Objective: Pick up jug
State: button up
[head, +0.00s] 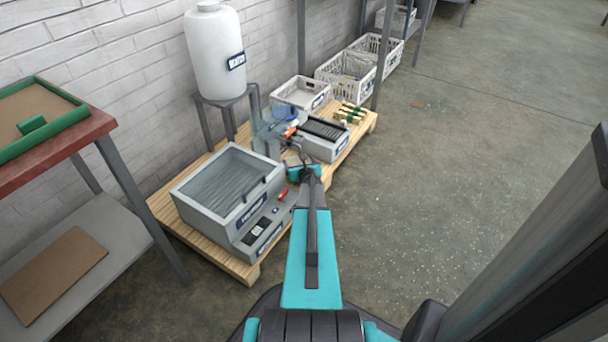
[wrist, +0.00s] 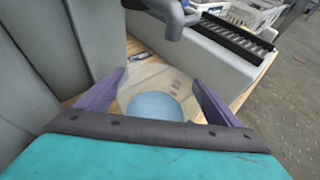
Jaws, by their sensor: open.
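The jug (wrist: 152,74) looks like a clear vessel with a round blue area (wrist: 155,106) low in it, seen in the wrist view. It sits between the two spread purple fingers of my gripper (wrist: 160,88), with a visible gap around the blue area. Whether a finger touches the jug's wall is hard to tell. In the head view my gripper (head: 297,154) is low over the pallet, between the grey machines. A small blue patch (head: 283,113) shows just beyond it; I cannot tell if that is the jug. The jug's handle is not clear.
A wooden pallet (head: 166,207) carries a grey lidded machine (head: 222,190), a grey unit with a ribbed top (head: 325,138) and a white tray (head: 301,92). A white water tank (head: 215,50) stands behind. A grey curved part (wrist: 165,15) overhangs in the wrist view. Floor at right is clear.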

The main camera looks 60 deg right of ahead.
jog(key=c, duration=1.2)
jog(key=shift+r, duration=0.15)
jog(key=s+r+p, duration=0.1)
jog(key=s+p, duration=0.1)
jog(key=s, duration=0.4)
jog(key=s+r+p, duration=0.1)
jog(key=s+p, duration=0.1)
jog(key=s, duration=0.4)
jog(key=s+r+p, duration=0.1)
jog(key=s+p, duration=0.1)
jog(key=s, duration=0.4)
jog(key=shift+r, duration=0.1)
